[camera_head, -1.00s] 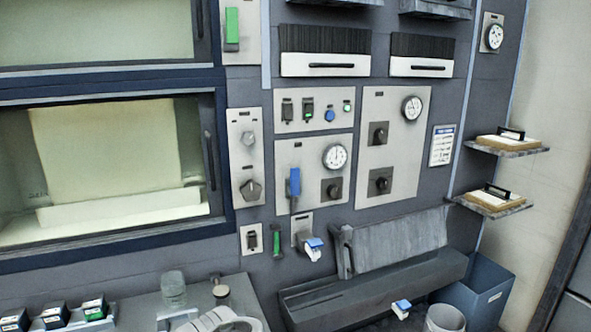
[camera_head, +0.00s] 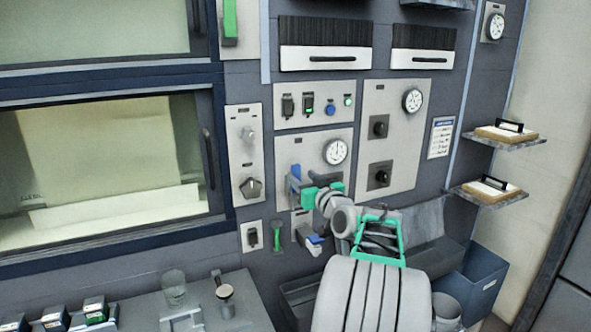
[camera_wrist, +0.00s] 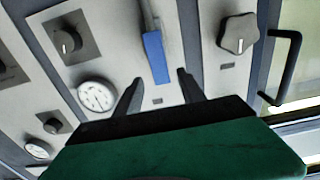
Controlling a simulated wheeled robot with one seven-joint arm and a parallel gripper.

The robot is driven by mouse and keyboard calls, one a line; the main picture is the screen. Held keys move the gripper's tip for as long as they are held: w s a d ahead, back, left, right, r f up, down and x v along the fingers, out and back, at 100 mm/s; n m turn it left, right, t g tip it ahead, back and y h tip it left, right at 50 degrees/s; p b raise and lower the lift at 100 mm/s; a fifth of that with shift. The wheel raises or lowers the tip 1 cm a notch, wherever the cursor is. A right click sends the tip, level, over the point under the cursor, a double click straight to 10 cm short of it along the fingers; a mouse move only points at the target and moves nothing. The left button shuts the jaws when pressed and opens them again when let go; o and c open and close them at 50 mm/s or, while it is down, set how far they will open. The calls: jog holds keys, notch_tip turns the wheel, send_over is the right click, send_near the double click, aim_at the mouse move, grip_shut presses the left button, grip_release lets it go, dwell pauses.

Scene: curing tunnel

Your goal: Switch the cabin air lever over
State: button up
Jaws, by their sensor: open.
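A lever with a blue handle (camera_head: 295,172) is on a light panel (camera_head: 318,147) with a round gauge, in the middle of the head view. Its lower part is hidden behind my gripper. In the wrist view the blue handle (camera_wrist: 156,58) shows ahead of the gap between my fingers, not clearly between them. My gripper (camera_head: 297,190) is open and empty at the lever, reaching in from the right; its two dark fingers also show in the wrist view (camera_wrist: 157,92). No readable label tells me which lever is the cabin air one.
A small green lever (camera_head: 277,236) and a blue-tipped fitting (camera_head: 315,240) are just below. A dark knob (camera_head: 379,175) is to the right, a star-shaped knob (camera_head: 251,188) to the left. An oven window with a handle (camera_head: 208,158) stands further left.

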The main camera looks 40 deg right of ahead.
aim_at(296, 173)
jog(key=p+x, duration=0.1)
jog(key=x, duration=0.4)
jog(key=shift+w, duration=0.25)
grip_shut()
dwell(1.1)
